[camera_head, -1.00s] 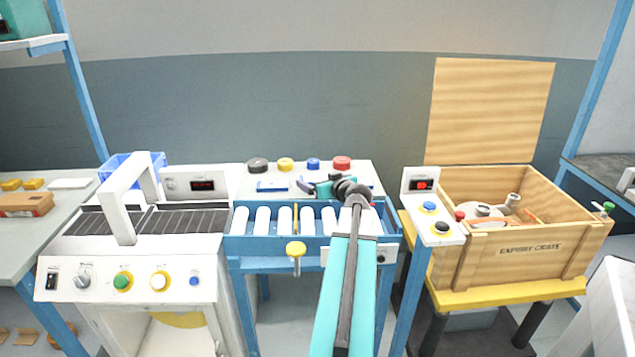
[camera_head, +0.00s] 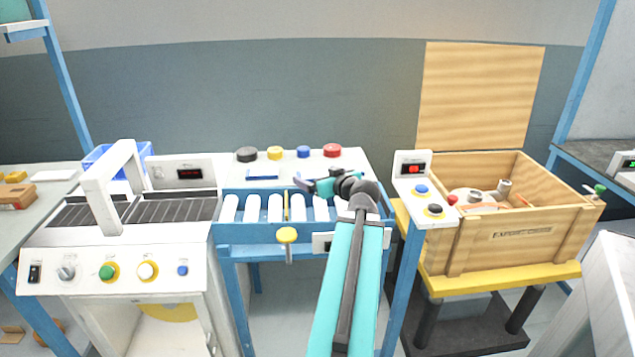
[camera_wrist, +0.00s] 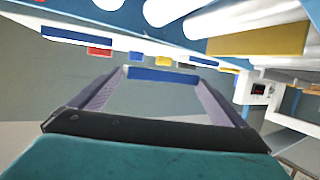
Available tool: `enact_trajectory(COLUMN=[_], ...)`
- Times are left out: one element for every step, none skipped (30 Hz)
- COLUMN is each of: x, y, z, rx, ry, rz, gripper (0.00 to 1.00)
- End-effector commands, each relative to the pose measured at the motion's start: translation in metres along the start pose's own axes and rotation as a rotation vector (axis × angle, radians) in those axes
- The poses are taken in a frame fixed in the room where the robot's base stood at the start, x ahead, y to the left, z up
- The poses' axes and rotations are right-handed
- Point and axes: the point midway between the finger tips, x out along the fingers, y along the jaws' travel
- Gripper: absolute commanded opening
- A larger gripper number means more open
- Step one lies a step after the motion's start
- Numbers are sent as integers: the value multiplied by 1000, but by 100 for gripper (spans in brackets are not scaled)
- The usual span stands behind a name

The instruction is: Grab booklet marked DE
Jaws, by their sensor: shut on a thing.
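In the head view my gripper (camera_head: 310,185) is over the right part of the roller conveyor, in front of the white shelf; the held piece is hardly visible there. A similar blue-banded strip (camera_head: 262,174) lies on the white shelf, and another (camera_wrist: 75,38) shows in the wrist view.
The white shelf (camera_head: 232,172) carries black, yellow, blue and red round knobs. The roller conveyor (camera_head: 252,208) runs below it, with a yellow knob (camera_head: 287,235) in front. A white machine (camera_head: 120,255) stands left. The open wooden crate (camera_head: 525,248) stands right, with parts inside.

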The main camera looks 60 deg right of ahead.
Motion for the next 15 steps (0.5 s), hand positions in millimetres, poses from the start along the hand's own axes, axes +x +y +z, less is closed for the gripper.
enact_trajectory(x=[1, 1, 1, 1, 0, 0, 0, 0, -1, -1, -1, -2, -2, -2, -3], y=[0, 0, 0, 0, 0, 0, 0, 0, 0, 0, 0, 0, 0, 0, 0], z=[3, 4, 4, 4, 4, 4, 4, 3, 4, 4, 4, 3, 3, 4, 4], rx=[-1, -1, -2, -2, -2, -2, -3, -3, -3, -2, -2, -3, -4, -4, -3], ry=[2, 3, 4, 3, 3, 4, 4, 5, 5, 5, 5, 5, 5, 5, 5], rz=[0, -1, -2, -3, -3, -3, -4, -4, -5, -5, -6, -7, -6, -6, -6], gripper=[73, 73, 73, 73, 73, 73, 73, 73, 73, 73, 73, 73, 73, 73, 73])
